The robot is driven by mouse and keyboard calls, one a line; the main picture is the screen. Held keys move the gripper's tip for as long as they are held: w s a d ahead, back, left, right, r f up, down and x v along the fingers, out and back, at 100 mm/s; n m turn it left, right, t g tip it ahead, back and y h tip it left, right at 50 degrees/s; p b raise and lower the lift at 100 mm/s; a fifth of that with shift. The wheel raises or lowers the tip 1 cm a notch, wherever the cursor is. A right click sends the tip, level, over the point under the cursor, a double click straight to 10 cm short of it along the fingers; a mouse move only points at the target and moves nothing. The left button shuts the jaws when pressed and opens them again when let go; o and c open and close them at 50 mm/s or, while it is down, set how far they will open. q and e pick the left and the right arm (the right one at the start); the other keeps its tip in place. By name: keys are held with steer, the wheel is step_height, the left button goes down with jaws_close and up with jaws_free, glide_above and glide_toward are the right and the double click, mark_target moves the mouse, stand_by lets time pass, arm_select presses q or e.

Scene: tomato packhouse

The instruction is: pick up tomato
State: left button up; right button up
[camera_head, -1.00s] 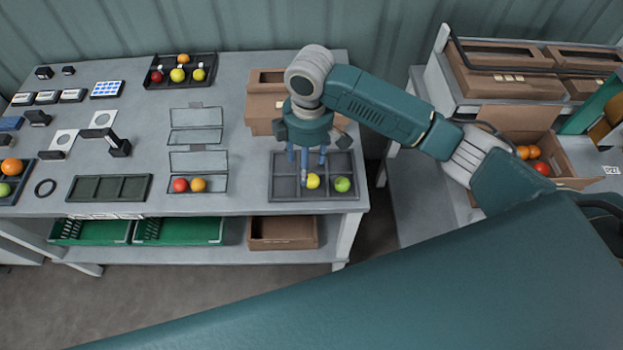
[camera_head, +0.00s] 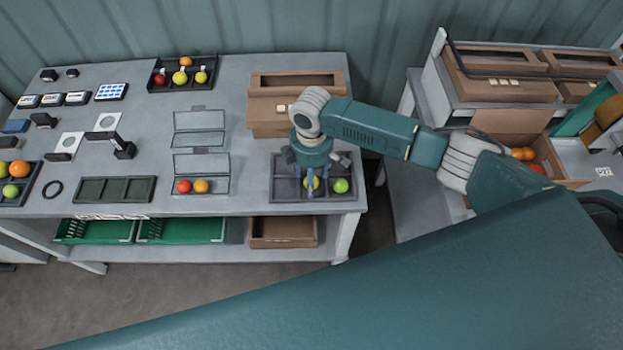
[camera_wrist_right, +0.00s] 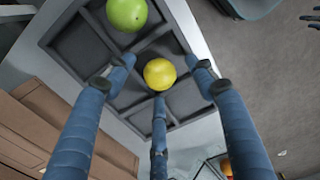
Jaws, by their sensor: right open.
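A dark compartment tray (camera_head: 283,192) lies at the front right of the workbench. It holds a yellow tomato (camera_head: 314,183) and, to its right, a green tomato (camera_head: 341,186). My right gripper (camera_head: 312,190) points down over the yellow tomato, and its blue fingers partly hide it. In the right wrist view the gripper (camera_wrist_right: 160,88) is open, its three fingers spread around the yellow tomato (camera_wrist_right: 160,74). One fingertip overlaps its lower edge; whether it touches, I cannot tell. The green tomato (camera_wrist_right: 127,14) is outside the fingers. My left gripper is not in view.
A brown box (camera_head: 262,122) stands right behind the tray. A clear-lidded container (camera_head: 201,163) with red and orange tomatoes is to the left. A black tray (camera_head: 205,64) with several fruits is at the back. A cardboard box (camera_head: 550,160) of tomatoes is at right.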

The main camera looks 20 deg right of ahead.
steer(key=shift+f, duration=0.2)
steer(key=c, duration=0.9)
steer(key=shift+r, duration=0.15)
